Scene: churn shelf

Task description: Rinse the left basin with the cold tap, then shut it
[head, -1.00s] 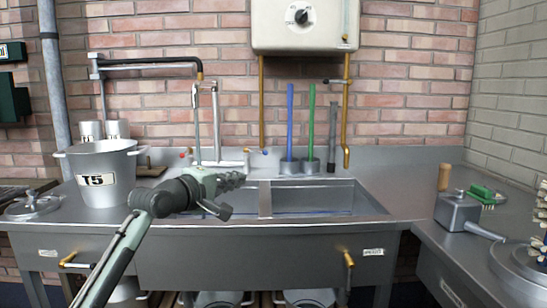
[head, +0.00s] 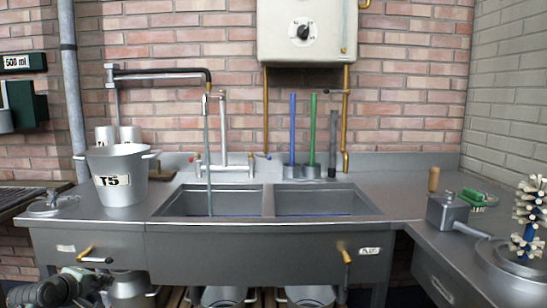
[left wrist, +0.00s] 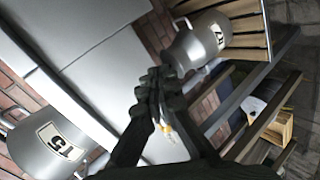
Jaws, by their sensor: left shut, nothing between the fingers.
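The left basin (head: 180,205) is sunk in the steel sink, left of the divider. Behind it stands the mixer tap (head: 223,140), with a red-ended knob (head: 192,159) at its left and a blue-ended knob (head: 267,156) at its right. A thin grey-blue vertical line (head: 209,160) runs from the spout down into the left basin; I cannot tell if it is water or a hose. My left gripper (head: 85,284) is low at the bottom left, below the counter front. In the left wrist view its fingers (left wrist: 158,95) are shut and empty. My right gripper is out of view.
A T5 bucket (head: 120,180) stands on the counter left of the basin. Brass-handled valves (head: 86,253) (head: 346,257) stick out from the sink front. A blue handle (head: 293,130) and a green handle (head: 312,130) stand behind the basins. Metal cans sit beneath the sink.

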